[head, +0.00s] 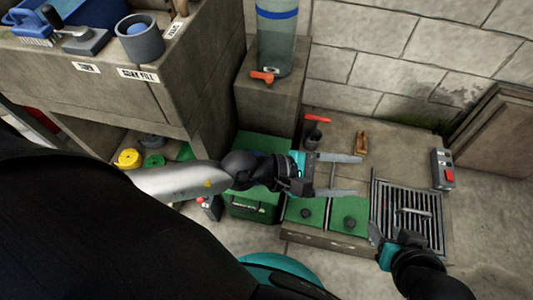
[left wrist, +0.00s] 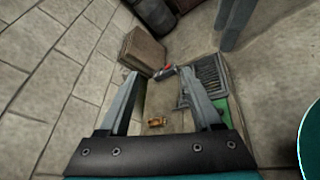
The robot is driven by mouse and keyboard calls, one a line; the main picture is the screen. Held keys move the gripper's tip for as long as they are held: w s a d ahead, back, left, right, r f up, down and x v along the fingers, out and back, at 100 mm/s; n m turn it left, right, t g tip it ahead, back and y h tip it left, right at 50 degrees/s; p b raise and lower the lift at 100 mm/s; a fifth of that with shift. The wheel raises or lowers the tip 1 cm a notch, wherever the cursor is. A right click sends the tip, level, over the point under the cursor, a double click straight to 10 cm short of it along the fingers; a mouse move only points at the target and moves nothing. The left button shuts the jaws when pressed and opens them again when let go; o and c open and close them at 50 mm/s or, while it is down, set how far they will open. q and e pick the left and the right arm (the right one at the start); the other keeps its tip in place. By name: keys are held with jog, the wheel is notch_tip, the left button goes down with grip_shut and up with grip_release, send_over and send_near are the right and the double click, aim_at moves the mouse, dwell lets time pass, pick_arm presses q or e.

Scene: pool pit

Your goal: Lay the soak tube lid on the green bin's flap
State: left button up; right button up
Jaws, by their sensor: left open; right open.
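A tall clear tube (head: 277,45) with a blue band near its top stands on a concrete block at the back; its upper end is cut off in the head view, and I cannot make out a separate lid. A green bin (head: 250,207) sits low beside the block, partly hidden behind my left arm, with a green top surface (head: 262,143) behind that arm. My left gripper (head: 360,175) is open and empty above the low concrete ledge; its fingers also show apart in the left wrist view (left wrist: 158,80). My right gripper (head: 392,238) is open and empty at the grate's front edge.
On the ledge are a red-handled tool (head: 314,130), a wooden brush (head: 361,143), a metal grate (head: 423,220), a switch box (head: 442,167) and green panels (head: 348,219) with dark knobs. A grey pot (head: 140,42) stands on the left bench. Floor at right is clear.

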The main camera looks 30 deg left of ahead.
pick_arm(q)
jog(key=w+a+r+n+t+y, duration=0.1)
jog(key=w+a+r+n+t, duration=0.1)
jog(key=r+n+t, duration=0.45)
jog(key=w+a+r+n+t+y, duration=0.1)
jog(key=w+r+n+t, duration=0.15)
jog(key=n, duration=0.75)
jog(key=w+a+n+y, duration=0.2)
jog(key=a+n+y, duration=0.7)
jog(key=n, duration=0.8)
jog(key=s+a+f+n+g, duration=0.2)
jog(key=s+f+n+g, duration=0.7)
jog(key=n, duration=0.9)
jog(key=s+f, duration=0.3)
jog(key=shift+s+n+g, duration=0.3)
jog(key=shift+n+g, duration=0.05)
jog(key=shift+g, duration=0.05)
jog(key=shift+a+f, duration=0.1)
jog(key=shift+f, duration=0.1)
